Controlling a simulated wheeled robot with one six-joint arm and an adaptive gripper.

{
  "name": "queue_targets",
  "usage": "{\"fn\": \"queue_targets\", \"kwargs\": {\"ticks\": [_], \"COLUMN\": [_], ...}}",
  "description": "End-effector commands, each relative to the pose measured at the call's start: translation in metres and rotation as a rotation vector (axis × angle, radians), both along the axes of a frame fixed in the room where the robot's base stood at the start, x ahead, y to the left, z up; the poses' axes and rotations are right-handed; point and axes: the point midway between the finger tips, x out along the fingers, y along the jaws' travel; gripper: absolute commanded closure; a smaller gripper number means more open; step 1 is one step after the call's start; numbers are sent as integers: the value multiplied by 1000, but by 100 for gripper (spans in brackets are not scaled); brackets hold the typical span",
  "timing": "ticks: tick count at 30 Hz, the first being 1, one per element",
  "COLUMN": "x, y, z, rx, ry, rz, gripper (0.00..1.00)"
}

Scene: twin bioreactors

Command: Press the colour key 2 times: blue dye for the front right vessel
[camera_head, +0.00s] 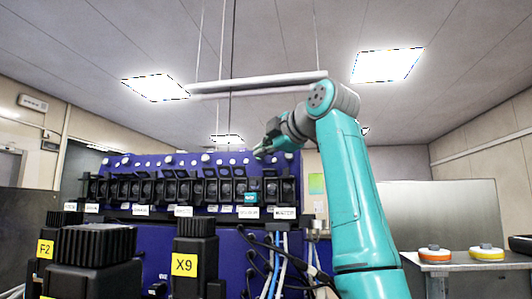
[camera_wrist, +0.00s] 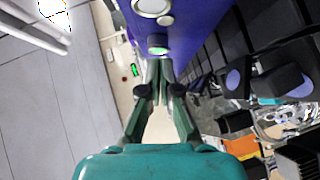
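A blue panel (camera_head: 222,159) carries a row of silver round buttons along its top edge, above a row of black units. My gripper (camera_head: 262,153) is at the right part of this button row. In the wrist view my gripper (camera_wrist: 159,68) has its two fingertips together, with nothing seen between them. The tips point at a round button with a pale green face (camera_wrist: 158,43) on the blue panel and are very close to it; I cannot tell whether they touch. A larger white-faced button (camera_wrist: 152,6) is farther along. I cannot read which button is the colour key.
One unit in the black row has a teal part (camera_head: 250,198). Cables hang below the panel. A side table (camera_head: 465,258) with orange and yellow round items is at right.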

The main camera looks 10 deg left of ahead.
Motion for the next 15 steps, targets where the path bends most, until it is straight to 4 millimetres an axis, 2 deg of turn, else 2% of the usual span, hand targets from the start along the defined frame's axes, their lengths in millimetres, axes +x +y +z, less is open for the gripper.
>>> {"fn": "queue_targets", "kwargs": {"ticks": [1,9,15], "x": [-7,-49,-70], "y": [3,-39,-58], "z": [6,19,25], "rx": [2,4,4], "ry": [-7,-13,-13], "rz": [3,1,2], "gripper": [100,100,100]}}
